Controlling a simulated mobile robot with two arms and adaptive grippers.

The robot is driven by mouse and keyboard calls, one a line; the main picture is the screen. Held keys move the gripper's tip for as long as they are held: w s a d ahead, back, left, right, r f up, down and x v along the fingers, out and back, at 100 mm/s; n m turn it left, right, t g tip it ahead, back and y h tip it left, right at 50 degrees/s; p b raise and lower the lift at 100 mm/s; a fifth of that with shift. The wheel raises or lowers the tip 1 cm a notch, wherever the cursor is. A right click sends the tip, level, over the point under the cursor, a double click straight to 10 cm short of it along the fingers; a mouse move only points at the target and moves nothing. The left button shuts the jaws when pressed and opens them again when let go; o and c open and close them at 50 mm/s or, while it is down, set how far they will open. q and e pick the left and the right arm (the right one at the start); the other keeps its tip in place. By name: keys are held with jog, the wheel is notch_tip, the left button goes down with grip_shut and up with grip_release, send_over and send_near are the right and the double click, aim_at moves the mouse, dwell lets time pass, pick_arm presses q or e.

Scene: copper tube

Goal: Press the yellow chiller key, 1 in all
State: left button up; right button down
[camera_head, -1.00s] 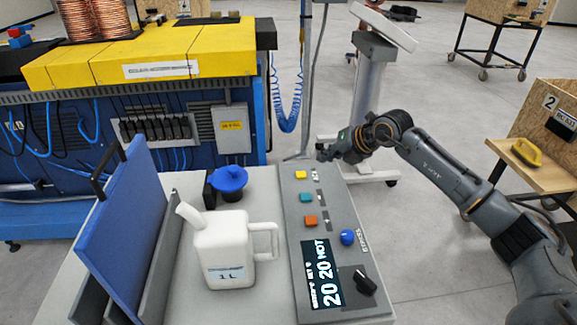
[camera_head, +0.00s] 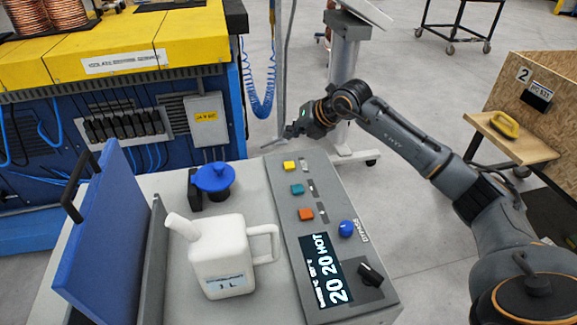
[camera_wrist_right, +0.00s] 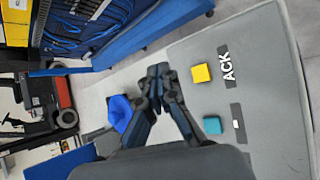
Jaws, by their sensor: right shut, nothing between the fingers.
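The yellow key (camera_head: 289,166) is the farthest of three square keys on the grey chiller panel (camera_head: 275,198). In the right wrist view the yellow key (camera_wrist_right: 201,73) lies just right of my fingertips, beside the label ACK. My right gripper (camera_head: 290,131) is shut and empty, above the far end of the panel and behind the yellow key in the head view. In the right wrist view its fingertips (camera_wrist_right: 158,72) are together, apart from the key. My left gripper is not in view.
A teal key (camera_head: 297,189), an orange key (camera_head: 306,214), a blue knob (camera_head: 346,228), a black knob (camera_head: 371,274) and a lit display (camera_head: 326,272) share the panel. A white jug (camera_head: 222,262) and a blue-capped container (camera_head: 214,178) stand left of it.

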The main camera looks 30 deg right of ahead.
aim_at(292, 165)
notch_tip(292, 165, down, 4)
jog(key=shift+s+r+b, duration=0.1)
jog(key=shift+s+b, duration=0.05)
jog(key=shift+b, duration=0.9)
notch_tip(292, 165, down, 3)
jog(key=shift+f+b, duration=0.2)
jog(key=shift+b, duration=0.9)
jog(key=shift+f, duration=0.15)
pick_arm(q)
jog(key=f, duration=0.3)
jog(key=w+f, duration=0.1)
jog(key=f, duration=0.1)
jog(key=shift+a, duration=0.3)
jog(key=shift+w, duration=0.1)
pick_arm(e)
jog(key=shift+f, duration=0.15)
pick_arm(q)
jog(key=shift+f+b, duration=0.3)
jog(key=shift+b, duration=0.2)
pick_arm(e)
jog(key=shift+f, duration=0.3)
